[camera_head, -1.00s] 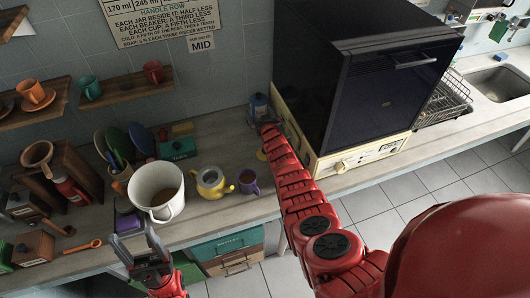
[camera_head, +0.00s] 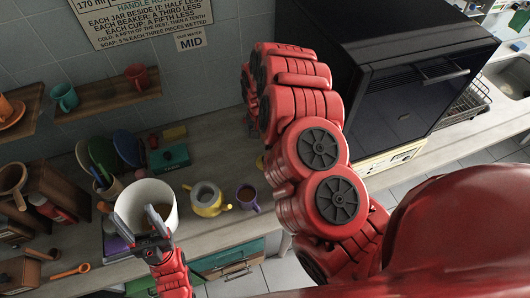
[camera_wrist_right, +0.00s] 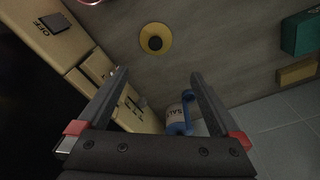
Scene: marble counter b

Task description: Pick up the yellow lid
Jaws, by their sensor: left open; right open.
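The yellow lid (camera_wrist_right: 155,38), a round disc with a dark knob, lies on the counter in the right wrist view. It is beyond the fingertips of my right gripper (camera_wrist_right: 160,74), roughly in line with the gap between them. That gripper is open and empty. In the head view my right arm hides its gripper and nearly all of the lid. The yellow teapot (camera_head: 207,200) stands on the counter with its top uncovered. My left gripper (camera_head: 143,228) is open and empty in front of the white bucket (camera_head: 130,205).
A purple cup (camera_head: 246,198) stands right of the teapot. The cream appliance (camera_wrist_right: 60,40) borders the lid area on the left in the wrist view. Bare counter surrounds the lid.

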